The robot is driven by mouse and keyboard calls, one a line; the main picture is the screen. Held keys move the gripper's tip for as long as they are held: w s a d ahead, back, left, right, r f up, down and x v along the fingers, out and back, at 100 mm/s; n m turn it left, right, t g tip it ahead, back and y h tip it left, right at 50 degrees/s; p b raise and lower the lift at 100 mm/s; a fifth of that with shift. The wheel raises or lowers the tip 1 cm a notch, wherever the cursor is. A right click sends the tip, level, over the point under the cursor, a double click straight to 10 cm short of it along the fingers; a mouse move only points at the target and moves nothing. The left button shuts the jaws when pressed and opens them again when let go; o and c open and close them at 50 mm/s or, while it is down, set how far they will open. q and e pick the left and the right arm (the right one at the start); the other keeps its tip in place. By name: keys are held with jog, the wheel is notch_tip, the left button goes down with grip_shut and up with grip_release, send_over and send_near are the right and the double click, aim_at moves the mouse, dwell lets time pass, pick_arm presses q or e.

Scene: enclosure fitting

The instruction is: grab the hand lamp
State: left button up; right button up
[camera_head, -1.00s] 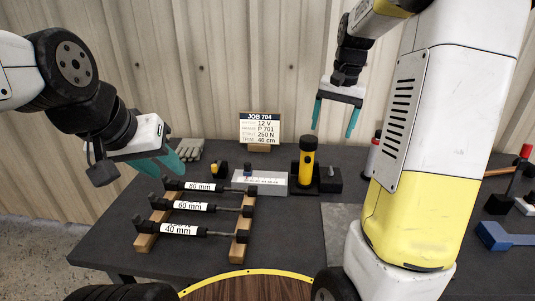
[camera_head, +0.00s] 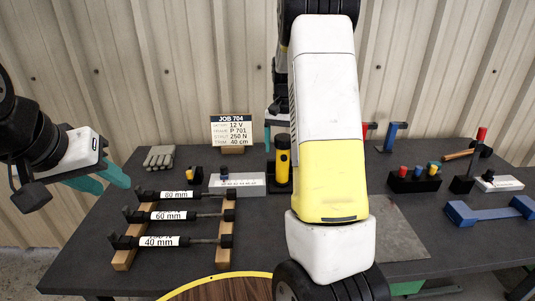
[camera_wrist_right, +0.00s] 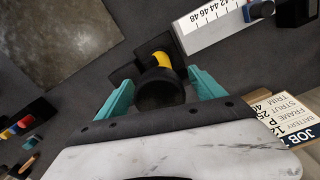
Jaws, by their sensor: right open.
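The hand lamp (camera_head: 283,161), yellow with a black head, stands upright in a dark holder near the back middle of the table, partly hidden by my right arm. My right gripper (camera_wrist_right: 163,88) is open above it. In the right wrist view, the lamp's round black head (camera_wrist_right: 159,90) shows between the two teal fingers, with its yellow body (camera_wrist_right: 157,62) beyond; I cannot tell whether the fingers touch it. In the head view my arm hides most of this gripper. My left gripper (camera_head: 115,184) is open and empty over the table's left side.
A rack with several marked struts (camera_head: 170,216) lies front left. A light ruler block (camera_head: 238,183) and job sign (camera_head: 232,131) stand near the lamp. A grey sheet (camera_head: 400,232) lies right of my arm; colored pegs (camera_head: 417,172) and a blue piece (camera_head: 490,213) lie further right.

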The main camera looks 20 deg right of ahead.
jog(key=shift+f, duration=0.2)
grip_shut()
jog(key=shift+r, duration=0.15)
dwell(0.3)
